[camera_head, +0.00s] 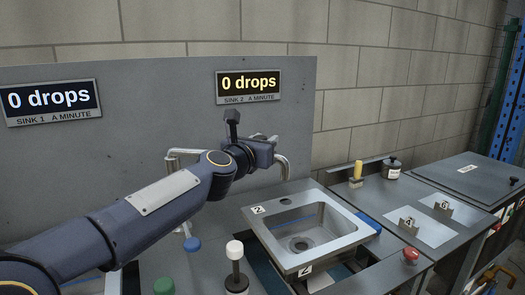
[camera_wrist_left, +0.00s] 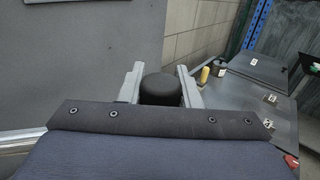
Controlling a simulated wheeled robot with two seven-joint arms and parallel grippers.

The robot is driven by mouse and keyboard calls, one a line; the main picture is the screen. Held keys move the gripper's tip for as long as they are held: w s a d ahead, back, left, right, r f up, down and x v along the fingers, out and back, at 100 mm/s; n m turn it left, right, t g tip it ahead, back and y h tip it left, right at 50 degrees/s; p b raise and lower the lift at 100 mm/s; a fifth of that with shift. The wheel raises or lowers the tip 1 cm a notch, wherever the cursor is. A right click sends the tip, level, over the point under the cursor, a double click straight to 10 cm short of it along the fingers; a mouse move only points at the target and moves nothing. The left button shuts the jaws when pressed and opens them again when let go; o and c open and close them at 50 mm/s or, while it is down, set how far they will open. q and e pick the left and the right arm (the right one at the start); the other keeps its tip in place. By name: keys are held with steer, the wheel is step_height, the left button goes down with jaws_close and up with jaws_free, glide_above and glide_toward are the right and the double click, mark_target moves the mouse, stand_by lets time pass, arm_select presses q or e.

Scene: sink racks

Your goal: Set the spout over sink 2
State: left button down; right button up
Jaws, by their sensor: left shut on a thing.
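Sink 2 (camera_head: 349,232) is a grey square basin with a round drain and labels reading 2. My left gripper (camera_head: 267,146) is above and behind it. In the left wrist view its fingers are shut on a black round knob (camera_wrist_left: 160,88). My right gripper is not in view.
The sink 1 display (camera_head: 50,101) and sink 2 display (camera_head: 248,86) both read 0 drops. A yellow-handled item (camera_head: 358,171), dark jar (camera_head: 393,170) and red knob (camera_head: 411,254) are right of the sink.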

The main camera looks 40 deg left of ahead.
arm_select(q)
steer(key=shift+s+d+m+h+b, duration=0.3)
steer(key=shift+s+d+m+h, duration=0.15)
steer(key=shift+s+h, duration=0.3)
steer(key=shift+s+d+m+h+b, duration=0.35)
steer(key=shift+s+m+h, duration=0.1)
steer(key=shift+s+h, duration=0.3)
steer(key=c, duration=1.1)
jaws_free()
steer(key=shift+o, duration=0.2)
steer(key=s+p, duration=0.1)
steer(key=s, duration=0.7)
steer(key=shift+d+p, duration=0.25)
steer(key=shift+p, duration=0.05)
